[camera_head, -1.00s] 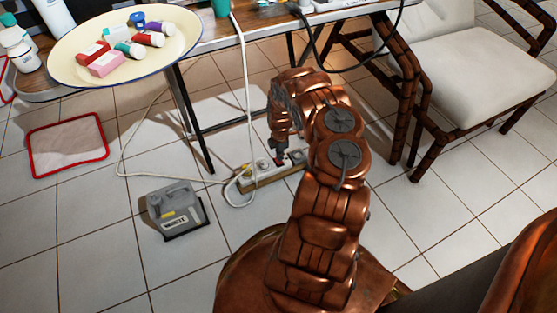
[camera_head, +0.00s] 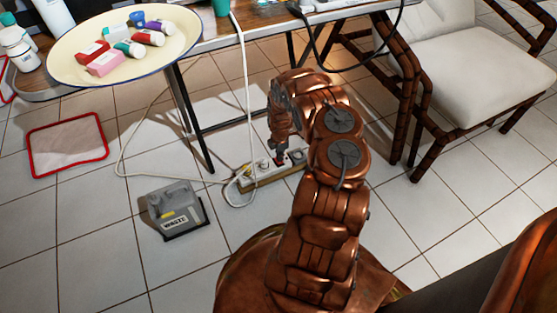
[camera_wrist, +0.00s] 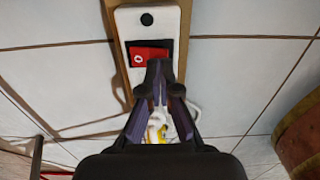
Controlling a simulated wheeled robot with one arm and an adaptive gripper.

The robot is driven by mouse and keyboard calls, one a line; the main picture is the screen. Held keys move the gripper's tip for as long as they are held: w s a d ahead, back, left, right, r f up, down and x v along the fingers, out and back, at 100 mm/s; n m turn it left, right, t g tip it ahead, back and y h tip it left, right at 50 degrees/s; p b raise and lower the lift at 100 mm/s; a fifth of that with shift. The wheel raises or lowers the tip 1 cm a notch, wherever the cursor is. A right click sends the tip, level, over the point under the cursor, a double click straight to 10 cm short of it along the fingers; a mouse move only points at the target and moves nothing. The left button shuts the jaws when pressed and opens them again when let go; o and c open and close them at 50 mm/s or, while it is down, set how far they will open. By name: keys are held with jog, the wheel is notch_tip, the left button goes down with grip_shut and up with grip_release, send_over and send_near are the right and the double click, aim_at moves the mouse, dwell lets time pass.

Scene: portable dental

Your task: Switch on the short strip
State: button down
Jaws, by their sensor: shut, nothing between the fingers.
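The short strip (camera_head: 258,178) is a white power strip on a wooden backing, lying on the tiled floor under the table, with white plugs and cords at its left end. In the wrist view its end (camera_wrist: 133,23) shows a red rocker switch (camera_wrist: 148,54) in a black frame and a dark round spot. My gripper (camera_head: 279,161) points down at the strip with its fingers shut and empty. In the wrist view the fingertips (camera_wrist: 158,66) overlap the lower right part of the red switch. I cannot tell whether they touch it.
A grey box-shaped device (camera_head: 175,208) stands on the floor to the left. A white cord (camera_head: 246,90) hangs from the table (camera_head: 215,42) to the strip. A white-cushioned chair (camera_head: 435,65) stands at the right. A red-rimmed mat (camera_head: 68,117) lies at the left.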

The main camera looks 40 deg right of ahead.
jog(key=shift+f+b, duration=0.35)
jog(key=shift+f, duration=0.6)
dwell(0.6)
jog(key=shift+r, duration=0.1)
notch_tip(320, 180, up, 7)
jog(key=p, duration=0.8)
dwell(0.3)
dwell(0.5)
